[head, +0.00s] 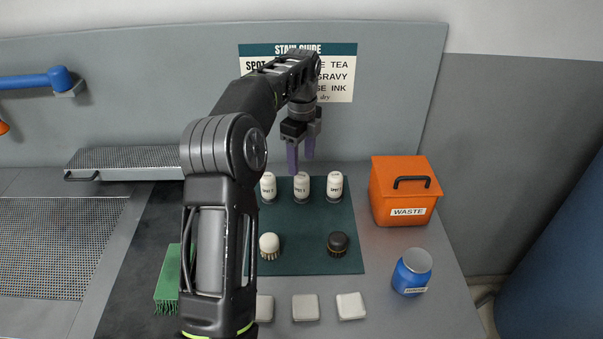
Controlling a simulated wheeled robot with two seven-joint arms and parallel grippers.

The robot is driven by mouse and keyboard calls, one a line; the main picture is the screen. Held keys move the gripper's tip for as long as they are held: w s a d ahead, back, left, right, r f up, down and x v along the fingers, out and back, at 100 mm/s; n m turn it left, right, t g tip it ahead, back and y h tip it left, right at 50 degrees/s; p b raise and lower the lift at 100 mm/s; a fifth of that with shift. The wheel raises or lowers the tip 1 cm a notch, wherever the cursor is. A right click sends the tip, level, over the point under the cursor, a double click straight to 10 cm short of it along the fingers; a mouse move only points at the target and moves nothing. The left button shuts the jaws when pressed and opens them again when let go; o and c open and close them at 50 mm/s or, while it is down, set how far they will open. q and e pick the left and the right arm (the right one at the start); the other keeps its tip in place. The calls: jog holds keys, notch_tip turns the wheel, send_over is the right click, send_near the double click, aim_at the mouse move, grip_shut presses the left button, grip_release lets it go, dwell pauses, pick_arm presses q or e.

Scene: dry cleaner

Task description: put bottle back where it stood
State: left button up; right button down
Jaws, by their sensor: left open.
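Three white bottles with "SPOT" labels stand upright in a row at the back of the dark green mat (305,261): a left one (268,189), a middle one (303,188) and a right one (334,188). The numbers on the labels are too small to read surely. My left gripper (301,164), with purple fingers, is open and empty. It points down just above and behind the left and middle bottles; whether it touches either one is hard to tell. My left arm hides the mat's left part. My right gripper is not in view.
A light brush (269,245) and a dark brush (338,244) sit on the mat. An orange waste bin (405,192) and a blue jar (412,272) stand right. A stain guide (338,84) hangs behind.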

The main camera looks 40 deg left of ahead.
pick_arm(q)
notch_tip(320, 180, up, 4)
jog(key=p, duration=0.2)
jog(key=shift+f+p, duration=0.2)
jog(key=shift+p, duration=0.15)
jog(key=shift+f, duration=0.1)
dwell(0.5)
